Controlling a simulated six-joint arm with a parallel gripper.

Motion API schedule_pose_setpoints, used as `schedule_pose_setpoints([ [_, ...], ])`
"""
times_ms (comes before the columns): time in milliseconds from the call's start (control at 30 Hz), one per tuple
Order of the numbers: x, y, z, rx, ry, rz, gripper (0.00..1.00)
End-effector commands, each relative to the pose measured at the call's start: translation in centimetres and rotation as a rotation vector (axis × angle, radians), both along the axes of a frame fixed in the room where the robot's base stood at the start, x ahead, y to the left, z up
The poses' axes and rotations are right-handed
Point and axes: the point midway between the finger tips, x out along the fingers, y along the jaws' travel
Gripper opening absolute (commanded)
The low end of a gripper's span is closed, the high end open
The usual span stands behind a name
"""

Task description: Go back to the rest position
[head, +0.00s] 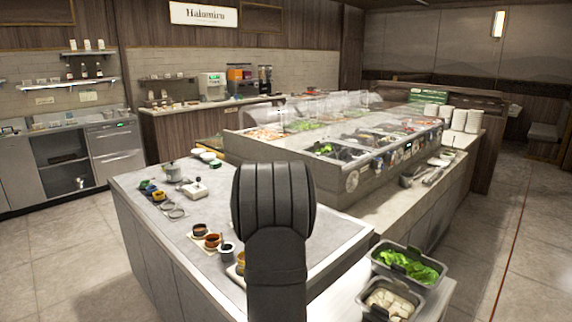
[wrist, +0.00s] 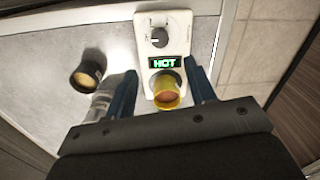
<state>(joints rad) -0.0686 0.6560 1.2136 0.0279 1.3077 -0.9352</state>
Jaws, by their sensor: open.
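In the wrist view my gripper (wrist: 160,72) is open, with one dark blue finger on each side of a yellow cup (wrist: 166,97). The cup has brownish content and stands at the round metal well of a white warmer (wrist: 176,24). The warmer has a dark knob and a lit green "HOT" sign. I cannot tell whether the fingers touch the cup. In the head view my dark arm fills the middle foreground and hides the gripper. A yellowish piece (head: 240,262) shows at the arm's left edge.
In the wrist view a dark cup (wrist: 86,76) and a greyish cylinder (wrist: 101,103) stand left of the left finger. The head view shows small cups (head: 212,241) on the grey counter (head: 140,188), a glass-covered food bar (head: 330,165) behind, and a lettuce tub (head: 410,266) at right.

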Motion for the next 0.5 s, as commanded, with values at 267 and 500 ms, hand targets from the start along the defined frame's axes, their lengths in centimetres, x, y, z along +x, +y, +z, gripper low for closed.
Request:
schedule_pose_setpoints([
  [267,0.3,-0.1,5.8,0.000,-0.004,0.000,0.50],
  [500,0.1,-0.1,4.2,0.000,0.005,0.000,0.50],
])
